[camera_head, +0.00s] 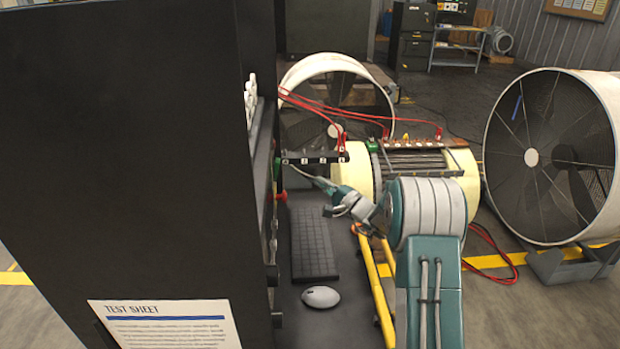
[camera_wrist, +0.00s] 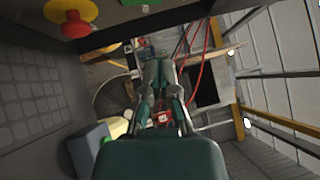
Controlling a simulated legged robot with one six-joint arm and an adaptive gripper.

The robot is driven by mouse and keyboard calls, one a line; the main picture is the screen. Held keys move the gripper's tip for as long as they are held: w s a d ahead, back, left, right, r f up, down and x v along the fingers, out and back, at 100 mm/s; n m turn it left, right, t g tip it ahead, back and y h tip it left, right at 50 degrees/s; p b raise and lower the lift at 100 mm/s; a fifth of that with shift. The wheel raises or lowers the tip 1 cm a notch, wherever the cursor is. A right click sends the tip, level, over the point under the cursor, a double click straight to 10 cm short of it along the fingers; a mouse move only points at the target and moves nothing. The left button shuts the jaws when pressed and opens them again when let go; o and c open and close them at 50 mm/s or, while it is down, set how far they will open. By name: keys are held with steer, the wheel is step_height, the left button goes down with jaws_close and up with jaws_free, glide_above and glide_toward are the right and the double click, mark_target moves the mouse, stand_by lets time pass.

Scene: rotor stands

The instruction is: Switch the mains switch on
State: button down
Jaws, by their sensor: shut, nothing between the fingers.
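My gripper (camera_head: 296,170) reaches left toward the panel side of the tall black cabinet (camera_head: 130,150); in the wrist view its fingers (camera_wrist: 154,50) are together with nothing between them. The cabinet's panel is almost edge-on in the head view. A green part (camera_head: 277,168) sticks out of it close to my fingertips; I cannot tell whether they touch. Below is a red knob (camera_head: 281,196). The wrist view shows a red button on a yellow disc (camera_wrist: 76,24) and a green part (camera_wrist: 140,5) at the top edge. I cannot tell which control is the mains switch, or its position.
A keyboard (camera_head: 313,244) and mouse (camera_head: 321,297) lie on a dark shelf below my gripper. Red cables (camera_head: 340,115) run from the cabinet to a terminal strip on the cream machine (camera_head: 425,163). Large round fans (camera_head: 555,155) stand behind and right.

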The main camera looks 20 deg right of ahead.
mark_target(276, 168)
steer(key=w+a+r, duration=0.2)
steer(key=w+a, duration=0.5)
steer(key=a, duration=0.1)
steer(key=shift+w, duration=0.3)
steer(key=shift+r, duration=0.2)
